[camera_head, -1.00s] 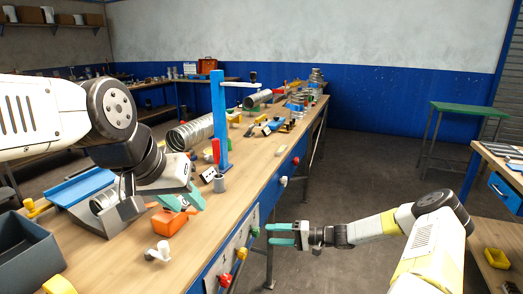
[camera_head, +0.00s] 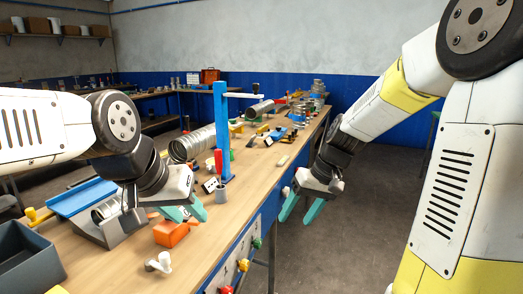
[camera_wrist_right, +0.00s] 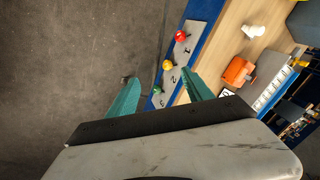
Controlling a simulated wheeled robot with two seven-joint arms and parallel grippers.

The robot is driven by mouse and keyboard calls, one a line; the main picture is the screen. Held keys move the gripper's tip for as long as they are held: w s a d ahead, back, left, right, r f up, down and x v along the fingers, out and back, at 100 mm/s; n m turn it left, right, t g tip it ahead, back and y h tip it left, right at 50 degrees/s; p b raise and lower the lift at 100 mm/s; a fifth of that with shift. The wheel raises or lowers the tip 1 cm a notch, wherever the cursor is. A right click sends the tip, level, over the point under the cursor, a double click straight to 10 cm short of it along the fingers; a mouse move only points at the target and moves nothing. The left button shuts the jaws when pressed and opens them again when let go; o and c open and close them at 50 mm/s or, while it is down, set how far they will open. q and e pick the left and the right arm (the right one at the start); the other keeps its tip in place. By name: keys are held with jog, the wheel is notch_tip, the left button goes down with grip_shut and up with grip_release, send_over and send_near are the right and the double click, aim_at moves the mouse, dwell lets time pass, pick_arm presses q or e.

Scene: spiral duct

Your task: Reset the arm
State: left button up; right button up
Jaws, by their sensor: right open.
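My right gripper (camera_head: 301,209) hangs beside the workbench's front edge, over the floor. Its teal fingers point down, spread apart with nothing between them. The fingers also show in the right wrist view (camera_wrist_right: 157,97), in front of the bench's button panel. My left gripper (camera_head: 183,214) is low over the workbench (camera_head: 195,255), by the orange block (camera_head: 172,232). Its teal fingers look spread apart. The left forearm hides part of the bench's left side.
A blue post (camera_head: 222,130) with a white crossbar stands on the bench beside a spiral duct (camera_head: 192,145). A dark bin (camera_head: 28,262) and a blue-topped metal fixture (camera_head: 82,197) are at left. Coloured buttons (camera_head: 243,265) line the bench front. Floor right of the bench is clear.

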jog(key=s+d+r+m+t+h, duration=0.1)
jog(key=s+d+r+t, duration=0.1)
jog(key=s+r, duration=0.3)
jog(key=s+d+r+m+t+h, duration=0.1)
jog(key=s+d+r+t, duration=0.1)
jog(key=s+r, duration=0.3)
jog(key=s+t, duration=0.1)
jog(key=s, duration=0.3)
jog(key=shift+s+d+r, duration=0.3)
jog(key=shift+d+r, duration=0.05)
dwell(1.1)
